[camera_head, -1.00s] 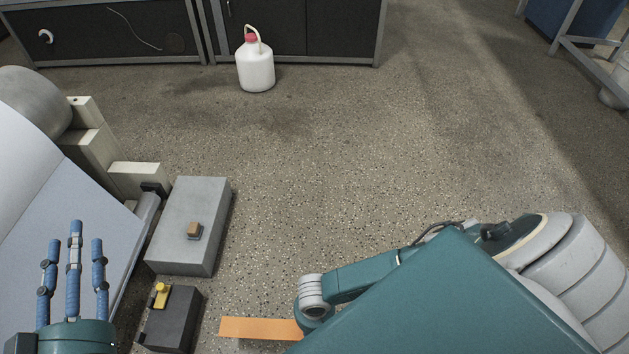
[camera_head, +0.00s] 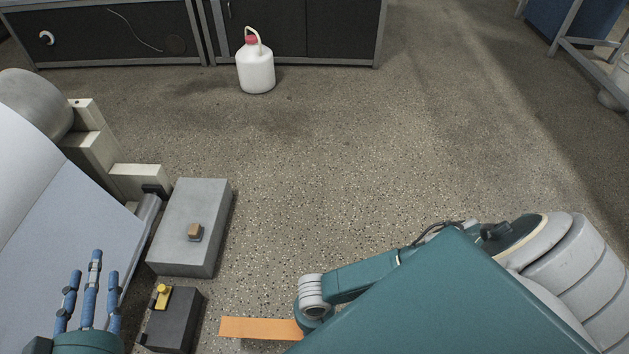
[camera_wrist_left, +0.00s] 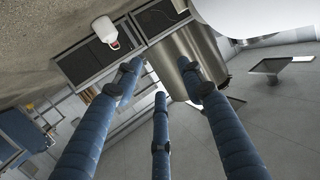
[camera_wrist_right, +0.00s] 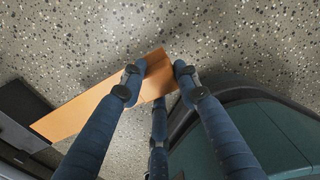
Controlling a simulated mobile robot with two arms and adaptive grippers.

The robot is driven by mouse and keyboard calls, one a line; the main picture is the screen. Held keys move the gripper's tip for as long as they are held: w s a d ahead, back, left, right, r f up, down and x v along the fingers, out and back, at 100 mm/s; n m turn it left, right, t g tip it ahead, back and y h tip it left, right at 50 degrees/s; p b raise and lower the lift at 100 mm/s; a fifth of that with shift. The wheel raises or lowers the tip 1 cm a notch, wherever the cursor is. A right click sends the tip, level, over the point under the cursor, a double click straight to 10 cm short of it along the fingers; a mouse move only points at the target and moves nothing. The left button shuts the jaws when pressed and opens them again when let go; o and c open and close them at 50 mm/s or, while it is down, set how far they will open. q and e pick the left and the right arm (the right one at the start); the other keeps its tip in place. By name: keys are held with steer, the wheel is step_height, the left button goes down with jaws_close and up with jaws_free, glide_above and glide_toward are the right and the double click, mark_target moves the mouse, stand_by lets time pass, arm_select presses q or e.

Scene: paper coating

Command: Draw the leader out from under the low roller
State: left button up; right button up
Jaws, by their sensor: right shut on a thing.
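The leader, a flat orange strip (camera_head: 258,328), shows low in the head view just above the floor. In the right wrist view the orange strip (camera_wrist_right: 90,110) runs from lower left up between the fingertips of my right gripper (camera_wrist_right: 157,82), which is shut on its end. In the head view my own right arm hides that gripper. My left gripper (camera_head: 93,272) has its blue fingers apart and empty, in front of the white sheet (camera_head: 60,225) at the left. A grey roller (camera_head: 38,105) sits at the top of the sheet. I cannot make out the low roller clearly.
A grey box with a brown knob (camera_head: 185,250) and a dark box with a yellow switch (camera_head: 173,322) stand right of the sheet. Pale frame blocks (camera_head: 140,180) stand behind. A white jug (camera_head: 255,70) stands far off. The floor between is clear.

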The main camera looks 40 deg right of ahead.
steer(key=shift+r+p, duration=0.45)
arm_select(q)
steer(key=s+a+f+g+y, duration=0.1)
steer(key=s+f+g, duration=0.3)
steer(key=f, duration=0.4)
steer(key=shift+s+a+p, duration=0.15)
steer(key=shift+a+p, duration=0.15)
steer(key=shift+a, duration=0.35)
arm_select(e)
steer(key=shift+r, duration=0.35)
steer(key=shift+w, duration=0.1)
